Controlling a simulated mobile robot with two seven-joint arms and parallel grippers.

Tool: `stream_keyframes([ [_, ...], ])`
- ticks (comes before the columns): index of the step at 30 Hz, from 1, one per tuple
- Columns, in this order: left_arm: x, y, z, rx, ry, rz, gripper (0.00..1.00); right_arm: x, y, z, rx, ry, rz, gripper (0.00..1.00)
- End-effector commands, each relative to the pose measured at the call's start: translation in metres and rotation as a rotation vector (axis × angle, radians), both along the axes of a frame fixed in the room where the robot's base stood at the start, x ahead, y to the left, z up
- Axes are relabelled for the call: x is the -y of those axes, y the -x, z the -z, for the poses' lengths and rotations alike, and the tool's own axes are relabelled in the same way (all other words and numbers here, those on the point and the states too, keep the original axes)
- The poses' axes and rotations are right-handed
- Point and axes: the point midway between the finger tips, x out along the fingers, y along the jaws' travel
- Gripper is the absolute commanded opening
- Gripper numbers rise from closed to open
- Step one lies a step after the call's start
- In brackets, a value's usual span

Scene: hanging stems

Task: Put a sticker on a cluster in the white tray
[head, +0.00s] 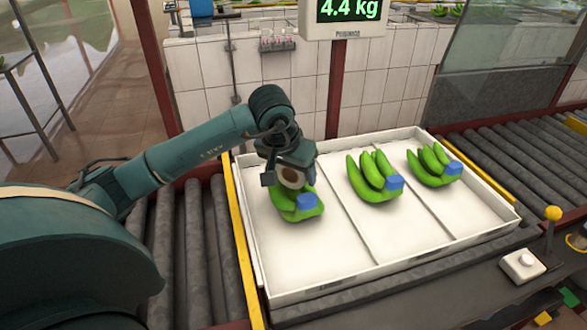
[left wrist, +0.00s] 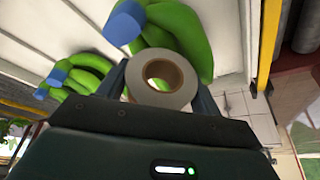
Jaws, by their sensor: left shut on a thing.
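The white tray (head: 335,258) has three compartments, each with a green banana cluster with a blue end. The left cluster (head: 307,212) is partly hidden by my left gripper (head: 287,174); the middle cluster (head: 366,180) and right cluster (head: 426,168) are clear. My left gripper is shut on a pale sticker roll (left wrist: 163,98) with a brown core. The roll is held right at the left cluster, which also shows in the left wrist view (left wrist: 180,28); I cannot tell whether they touch. I see no sticker on the clusters. My right gripper is not in view.
A scale display (head: 345,10) reading 4.4 kg stands behind the tray on a red post. Roller conveyors (head: 190,255) run on both sides. A control panel with a white button box (head: 522,264) and a yellow-knobbed lever (head: 552,214) is at the right.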

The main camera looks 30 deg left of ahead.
Motion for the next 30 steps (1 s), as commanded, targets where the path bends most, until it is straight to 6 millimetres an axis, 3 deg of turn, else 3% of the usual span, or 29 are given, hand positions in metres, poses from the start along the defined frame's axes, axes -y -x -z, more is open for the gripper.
stream_keyframes([
  [21,-0.001,-0.001,-0.080,0.008,-0.001,-0.001,0.38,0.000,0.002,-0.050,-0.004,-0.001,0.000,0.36],
  [30,-0.001,-0.001,-0.089,0.008,-0.001,-0.001,0.38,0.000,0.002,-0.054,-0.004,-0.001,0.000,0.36],
])
